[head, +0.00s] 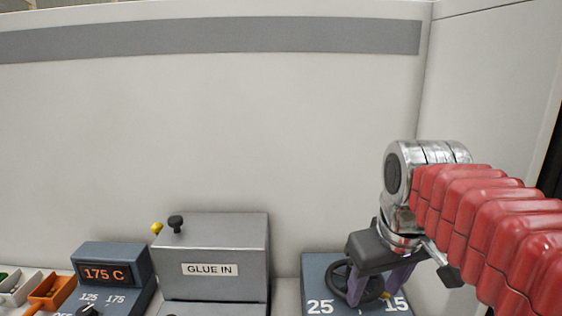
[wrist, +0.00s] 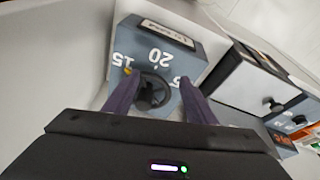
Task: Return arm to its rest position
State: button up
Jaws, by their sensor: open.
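My arm comes in from the right in the head view, with red ribbed segments and a metal wrist joint. My gripper (head: 371,298) points down over a blue-grey box (head: 318,270) with a dark handwheel (head: 340,280) and the numbers 25 and 15. In the wrist view my gripper (wrist: 160,104) is open. Its two purple fingers stand on either side of the handwheel (wrist: 152,91), with nothing gripped between them. I cannot tell whether the fingers touch the wheel. A small yellow mark (wrist: 128,71) shows by the wheel.
A grey "GLUE IN" box (head: 210,250) with a dark knob stands left of the handwheel box. Further left are a "175 C" display unit (head: 105,272) and an orange bin (head: 52,291). A pale wall (head: 250,120) with a grey stripe rises behind. Space above the boxes is clear.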

jog(key=s+f+m+t, duration=0.2)
jog(key=s+f, duration=0.6)
jog(key=f, duration=0.2)
jog(key=shift+f+m, duration=0.2)
jog(key=shift+m, duration=0.1)
